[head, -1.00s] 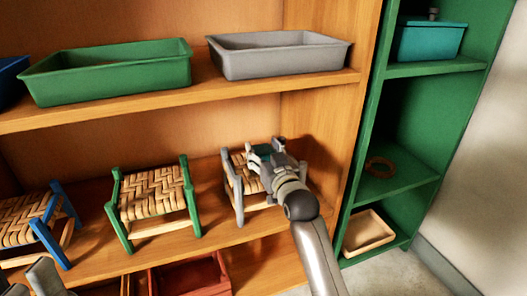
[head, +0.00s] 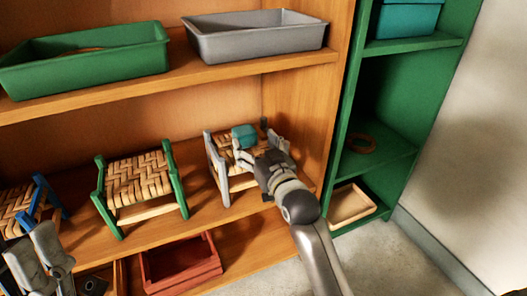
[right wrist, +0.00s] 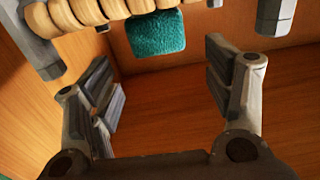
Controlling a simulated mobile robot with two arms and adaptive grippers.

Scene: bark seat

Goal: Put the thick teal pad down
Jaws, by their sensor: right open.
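The thick teal pad (head: 244,136) sits on the woven seat of the grey stool (head: 222,176), towards its back. In the right wrist view the pad (right wrist: 157,33) shows at the edge of the woven seat (right wrist: 95,12), beyond the fingers. My right gripper (head: 258,157) is at the front right of the grey stool. Its fingers are spread wide, with nothing between them, and the pad is clear of them. The gripper hides part of the stool. My left gripper (head: 38,256) is low at the left; its opening is unclear.
A green stool (head: 140,183) and a blue stool (head: 36,205) stand left on the same shelf. A green tray (head: 85,58) and a grey tray (head: 255,40) are above. A red crate (head: 181,266) is below. The wooden side wall is close right of the grey stool.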

